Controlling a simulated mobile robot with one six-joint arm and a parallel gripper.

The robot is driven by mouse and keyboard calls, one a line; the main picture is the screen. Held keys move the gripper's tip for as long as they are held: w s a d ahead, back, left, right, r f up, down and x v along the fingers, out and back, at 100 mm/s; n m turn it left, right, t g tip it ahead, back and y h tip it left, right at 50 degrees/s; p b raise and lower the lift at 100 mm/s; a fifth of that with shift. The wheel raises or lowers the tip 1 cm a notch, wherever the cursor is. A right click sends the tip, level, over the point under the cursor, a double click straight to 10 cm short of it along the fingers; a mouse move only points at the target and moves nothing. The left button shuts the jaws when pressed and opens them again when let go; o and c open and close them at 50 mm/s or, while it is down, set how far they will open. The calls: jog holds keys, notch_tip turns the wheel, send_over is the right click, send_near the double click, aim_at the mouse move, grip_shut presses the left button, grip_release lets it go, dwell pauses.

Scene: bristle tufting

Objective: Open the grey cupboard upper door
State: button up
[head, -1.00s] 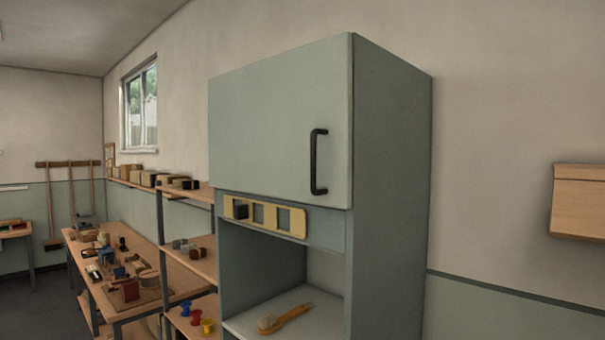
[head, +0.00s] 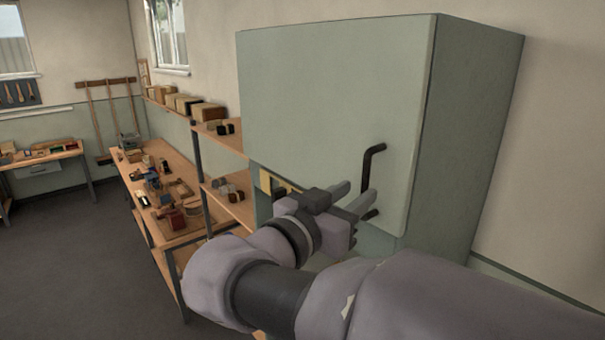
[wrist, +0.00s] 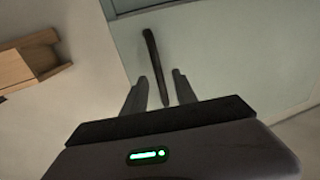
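The grey cupboard's upper door (head: 320,110) is shut in the head view. Its black bar handle (head: 374,160) is near the door's right edge; the arm and fingers partly hide its lower part. My gripper (head: 358,190) is open at the handle's lower half. In the wrist view, the handle (wrist: 152,55) runs down between the two spread fingers (wrist: 160,76), with a gap visible on each side. I cannot tell how deep the handle sits between them. The door face (wrist: 215,50) fills the upper right of that view.
Wooden shelves (head: 215,140) with small blocks stand left of the cupboard. A workbench (head: 180,175) with tools stands beyond them. The floor at left (head: 80,250) is clear.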

aim_at(363, 188)
jog(key=p+x, duration=0.1)
jog(key=x, duration=0.2)
jog(key=shift+w+d+r, duration=0.15)
jog(key=shift+d, duration=0.2)
jog(key=shift+w+d, duration=0.2)
jog(key=shift+w, duration=0.1)
jog(key=shift+s, duration=0.1)
grip_shut()
jog(key=shift+a, duration=0.1)
dwell(0.7)
